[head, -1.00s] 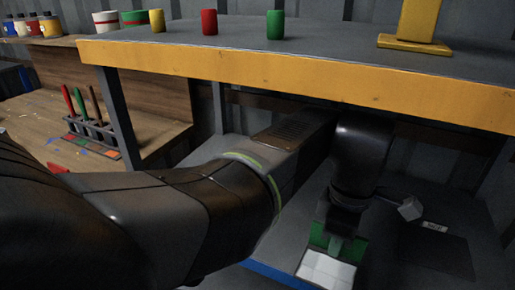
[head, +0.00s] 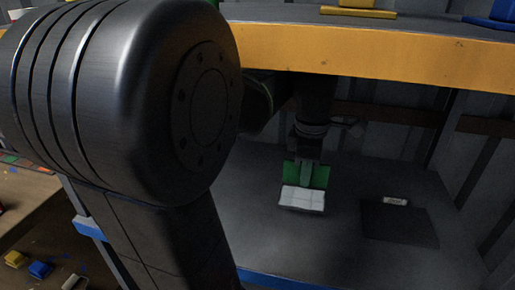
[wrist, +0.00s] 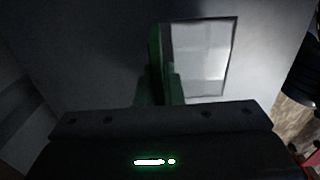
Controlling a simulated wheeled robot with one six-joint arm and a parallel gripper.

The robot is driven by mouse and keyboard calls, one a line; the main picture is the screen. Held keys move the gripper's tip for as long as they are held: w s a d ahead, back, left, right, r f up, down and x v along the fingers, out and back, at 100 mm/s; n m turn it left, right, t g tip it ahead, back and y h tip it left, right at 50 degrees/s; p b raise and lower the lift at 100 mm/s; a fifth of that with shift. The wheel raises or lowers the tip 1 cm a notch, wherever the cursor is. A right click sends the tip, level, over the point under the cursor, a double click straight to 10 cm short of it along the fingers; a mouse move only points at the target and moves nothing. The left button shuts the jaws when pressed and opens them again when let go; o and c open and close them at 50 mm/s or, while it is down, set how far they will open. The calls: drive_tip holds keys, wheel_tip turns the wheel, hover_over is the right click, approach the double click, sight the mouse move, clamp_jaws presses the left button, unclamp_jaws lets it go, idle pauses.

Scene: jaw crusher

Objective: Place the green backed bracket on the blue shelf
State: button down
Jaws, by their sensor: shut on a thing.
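The green backed bracket (head: 303,198) has a white tiled base and an upright green back. My gripper (head: 307,166) is shut on the green back, under the yellow-edged upper shelf. The bracket is over the grey surface of the blue shelf (head: 262,275), whose front edge is blue. I cannot tell whether the base touches the surface. In the wrist view the bracket (wrist: 202,57) shows its white base to the right of the green back, partly hidden by my gripper (wrist: 160,98).
The yellow-edged upper shelf (head: 380,58) is a low ceiling over my gripper. A dark square patch (head: 400,225) with a small label (head: 395,201) lies on the lower surface to the right. The surface around the bracket looks clear. A wooden bench (head: 35,195) stands at the left.

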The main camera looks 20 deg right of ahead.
drive_tip(key=shift+w+d, duration=0.45)
drive_tip(key=shift+w, duration=0.35)
drive_tip(key=shift+w+d+f+b, duration=0.15)
drive_tip(key=shift+f+b, duration=0.8)
drive_tip(key=shift+f, duration=0.75)
drive_tip(key=shift+f, duration=0.2)
drive_tip(key=c, duration=1.6)
unclamp_jaws()
drive_tip(key=shift+o, duration=0.2)
wheel_tip(320, 180, up, 8)
drive_tip(key=p, duration=0.3)
drive_tip(key=shift+f, duration=0.2)
